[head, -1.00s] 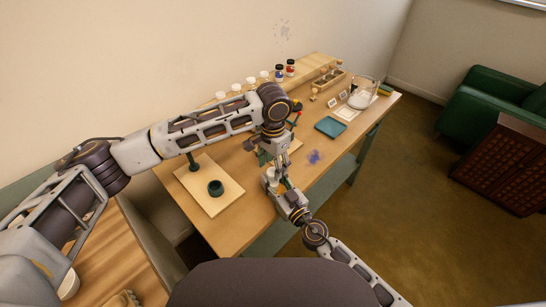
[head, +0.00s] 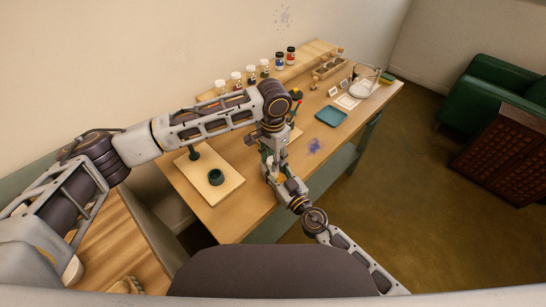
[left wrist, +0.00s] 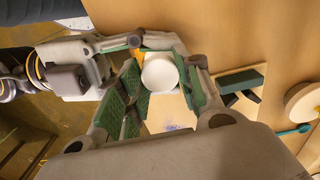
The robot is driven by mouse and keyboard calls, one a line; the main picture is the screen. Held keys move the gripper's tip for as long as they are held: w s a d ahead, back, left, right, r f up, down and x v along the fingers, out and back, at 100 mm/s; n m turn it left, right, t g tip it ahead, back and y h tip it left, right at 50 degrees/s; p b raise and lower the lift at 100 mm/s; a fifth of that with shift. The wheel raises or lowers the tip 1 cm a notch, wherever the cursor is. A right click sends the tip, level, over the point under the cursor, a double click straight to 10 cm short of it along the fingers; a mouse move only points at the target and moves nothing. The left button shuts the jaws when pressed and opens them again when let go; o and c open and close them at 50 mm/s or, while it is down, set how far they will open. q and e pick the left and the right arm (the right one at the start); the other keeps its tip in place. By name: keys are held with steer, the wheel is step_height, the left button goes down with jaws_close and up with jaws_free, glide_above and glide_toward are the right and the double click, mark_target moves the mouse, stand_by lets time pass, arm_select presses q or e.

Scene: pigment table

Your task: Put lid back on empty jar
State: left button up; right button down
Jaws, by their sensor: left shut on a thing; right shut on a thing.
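In the left wrist view a round white lid (left wrist: 160,72) sits between the green-padded fingers of my left gripper (left wrist: 158,88), which is shut on it. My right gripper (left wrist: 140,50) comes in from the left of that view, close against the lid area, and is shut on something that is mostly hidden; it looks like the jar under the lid. Whether lid and jar touch is unclear. In the head view my left gripper (head: 272,160) and right gripper (head: 280,178) meet over the table's front edge, and the arms hide the jar.
Several white-lidded jars (head: 237,77) line the back shelf (head: 312,50).

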arm_select(q)
steer(key=o, duration=1.2)
steer(key=shift+r, duration=0.15)
steer(key=shift+r, duration=5.9)
arm_select(e)
steer(key=c, duration=0.8)
jaws_free()
steer(key=shift+s+d, duration=0.1)
steer(key=v, duration=1.1)
steer(key=shift+s+d, duration=0.2)
steer(key=shift+s, duration=0.15)
